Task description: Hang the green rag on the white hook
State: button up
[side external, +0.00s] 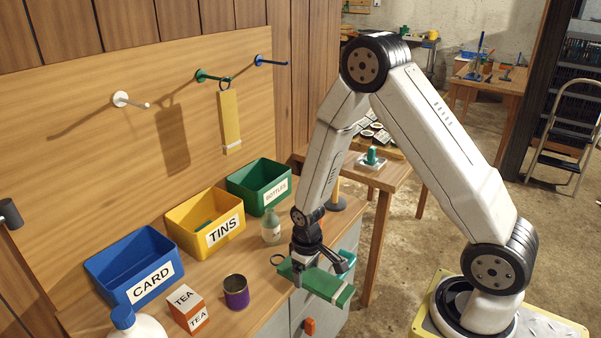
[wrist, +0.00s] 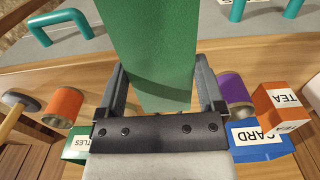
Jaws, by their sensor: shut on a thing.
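The green rag (side external: 327,284) is a flat strip held roughly level above the counter's front edge, with a dark ring (side external: 277,260) at its left end. My gripper (side external: 299,272) is shut on it. In the wrist view the green rag (wrist: 150,40) runs up between the two fingers of my gripper (wrist: 160,85); the ring is not seen there. The white hook (side external: 122,99) sticks out from the wooden board at the upper left, empty, well up and to the left of my gripper.
A yellow rag (side external: 230,120) hangs by its ring on the green hook (side external: 203,76); the blue hook (side external: 262,61) is empty. Blue (side external: 110,262), yellow (side external: 180,213) and green (side external: 242,178) bins line the counter. A tea box (side external: 187,310), purple tin (side external: 236,292) and bottle (side external: 271,228) stand in front.

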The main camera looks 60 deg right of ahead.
notch_tip(320, 180, up, 47)
jog(key=t, duration=0.5)
jog(key=shift+w+a+t, duration=2.75)
jog(key=shift+w+t, duration=0.1)
jog(key=shift+w, duration=3.4)
jog(key=shift+w+a+t, duration=2.75)
jog(key=shift+w+t, duration=0.1)
jog(key=shift+w, duration=3.35)
notch_tip(320, 180, down, 18)
jog(key=t, duration=0.1)
jog(key=shift+t, duration=0.3)
jog(key=shift+w+r, duration=0.1)
jog(key=shift+w, duration=0.25)
jog(key=w+f, duration=0.1)
jog(key=w, duration=0.8)
jog(key=shift+w+f, duration=0.3)
jog(key=shift+f, duration=0.05)
